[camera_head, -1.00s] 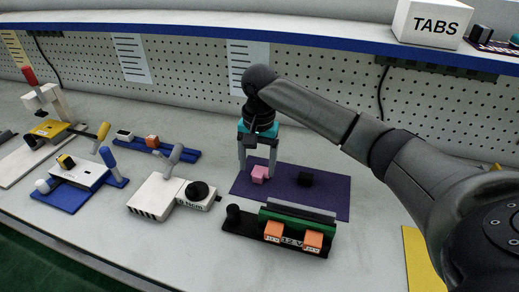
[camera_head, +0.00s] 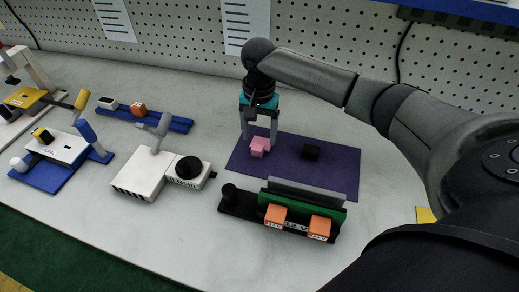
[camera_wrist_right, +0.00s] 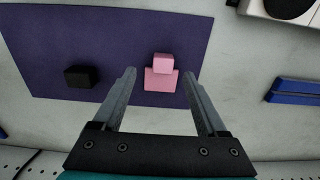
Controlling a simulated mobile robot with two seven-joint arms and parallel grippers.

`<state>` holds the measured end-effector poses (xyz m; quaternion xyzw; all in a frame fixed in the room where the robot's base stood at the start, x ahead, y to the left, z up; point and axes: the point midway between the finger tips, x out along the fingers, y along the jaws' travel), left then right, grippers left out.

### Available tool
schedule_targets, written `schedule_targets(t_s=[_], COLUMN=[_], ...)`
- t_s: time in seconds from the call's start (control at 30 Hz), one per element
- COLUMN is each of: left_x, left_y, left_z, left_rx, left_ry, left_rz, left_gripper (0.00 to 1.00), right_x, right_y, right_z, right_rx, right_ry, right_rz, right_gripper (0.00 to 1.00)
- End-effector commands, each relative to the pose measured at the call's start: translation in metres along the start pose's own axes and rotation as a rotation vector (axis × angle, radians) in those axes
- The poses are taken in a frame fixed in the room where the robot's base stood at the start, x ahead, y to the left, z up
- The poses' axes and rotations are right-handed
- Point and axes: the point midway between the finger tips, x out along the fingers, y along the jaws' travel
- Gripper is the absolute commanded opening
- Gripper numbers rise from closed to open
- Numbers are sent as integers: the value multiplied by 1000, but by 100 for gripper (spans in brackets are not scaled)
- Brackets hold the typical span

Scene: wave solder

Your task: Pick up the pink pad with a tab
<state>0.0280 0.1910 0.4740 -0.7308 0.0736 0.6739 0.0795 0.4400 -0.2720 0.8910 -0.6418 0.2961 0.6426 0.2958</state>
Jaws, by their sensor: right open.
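The pink pad with a tab (camera_head: 259,148) lies on the left part of a purple mat (camera_head: 290,178). It also shows in the right wrist view (camera_wrist_right: 160,80), a wide block with a smaller block joined to it. My right gripper (camera_head: 260,140) is open just above the pad, pointing down. In the right wrist view the fingers (camera_wrist_right: 160,88) stand apart, with the pad between and just beyond their tips. They do not appear to touch it. My left gripper is not in view.
A black block (camera_head: 312,152) lies on the mat to the right of the pad. A black fixture with a green board and orange blocks (camera_head: 272,213) stands in front of the mat. A white device with a black knob (camera_head: 188,168) stands to the left.

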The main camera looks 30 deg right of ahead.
Motion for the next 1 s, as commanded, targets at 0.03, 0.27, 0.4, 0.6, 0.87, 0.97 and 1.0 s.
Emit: schedule_targets(t_s=[0.03,0.27,0.4,0.6,0.87,0.97,1.0], left_x=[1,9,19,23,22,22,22], left_y=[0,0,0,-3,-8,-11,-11], left_z=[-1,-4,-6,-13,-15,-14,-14], left_rx=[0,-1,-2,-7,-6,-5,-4], left_ry=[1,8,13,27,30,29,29], left_rz=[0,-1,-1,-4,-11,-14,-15], left_gripper=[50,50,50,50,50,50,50], right_x=[3,21,44,56,54,54,54], right_y=[0,-2,-4,-4,-5,-5,-5], right_z=[0,2,3,3,3,3,3], right_rx=[0,-1,1,-1,-1,-1,-1], right_ry=[0,0,1,3,2,2,2], right_rz=[0,1,1,-1,-1,-1,-1], right_gripper=[75,75,75,75,62,50,46])
